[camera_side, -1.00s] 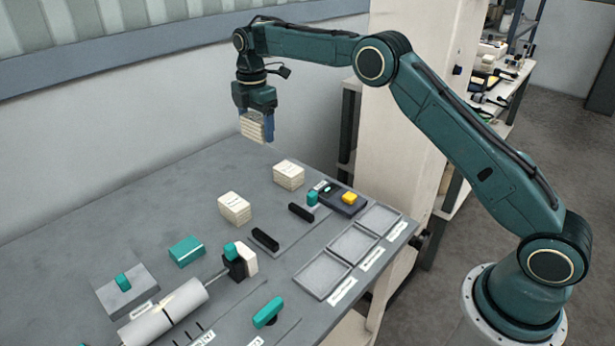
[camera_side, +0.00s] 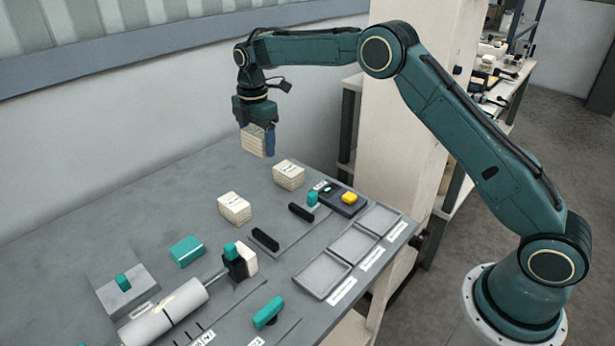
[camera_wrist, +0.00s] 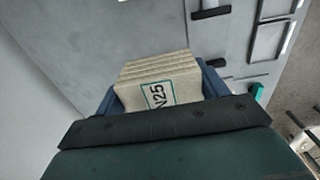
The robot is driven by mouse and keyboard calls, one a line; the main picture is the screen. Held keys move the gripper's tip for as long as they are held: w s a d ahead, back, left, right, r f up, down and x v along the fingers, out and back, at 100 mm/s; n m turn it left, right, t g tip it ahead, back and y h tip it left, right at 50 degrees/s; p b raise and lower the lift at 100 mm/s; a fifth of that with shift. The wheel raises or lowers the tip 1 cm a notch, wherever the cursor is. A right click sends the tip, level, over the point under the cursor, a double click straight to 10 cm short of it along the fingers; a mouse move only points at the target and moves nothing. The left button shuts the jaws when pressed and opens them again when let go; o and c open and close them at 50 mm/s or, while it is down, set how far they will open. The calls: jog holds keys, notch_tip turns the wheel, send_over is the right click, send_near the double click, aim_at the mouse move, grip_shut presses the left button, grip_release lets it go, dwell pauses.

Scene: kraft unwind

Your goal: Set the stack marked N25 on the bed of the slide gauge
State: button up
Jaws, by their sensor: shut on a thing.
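My gripper (camera_side: 257,148) is shut on a cream layered stack (camera_side: 253,141) and holds it in the air above the far part of the bench. In the wrist view the stack (camera_wrist: 160,88) sits between the blue fingers (camera_wrist: 160,80), and its marking reads N25. What looks like the slide gauge has two black bars (camera_side: 265,239) with a flat grey bed (camera_side: 287,229) between them. A teal knob (camera_side: 312,199) stands near the farther bar. The bed looks empty and lies below and to the right of my gripper.
Two similar cream stacks (camera_side: 235,208) (camera_side: 288,175) stand on the bench. A dark box with a yellow button (camera_side: 349,198) and several shallow grey trays (camera_side: 352,244) are at the right. A teal block (camera_side: 187,251) and a pale roll (camera_side: 163,318) are in front.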

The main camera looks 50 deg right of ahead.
jog(key=s+a+f, duration=0.3)
jog(key=s+f, duration=0.5)
jog(key=s, duration=0.3)
jog(key=shift+s+a+f, duration=0.2)
jog(key=shift+s+a, duration=0.1)
jog(key=shift+a, duration=0.1)
jog(key=shift+f, duration=0.2)
send_over(284, 229)
jog(key=shift+f, duration=2.35)
jog(key=shift+f, duration=1.5)
dwell(1.3)
jog(key=o, duration=1.1)
jog(key=shift+r, duration=0.15)
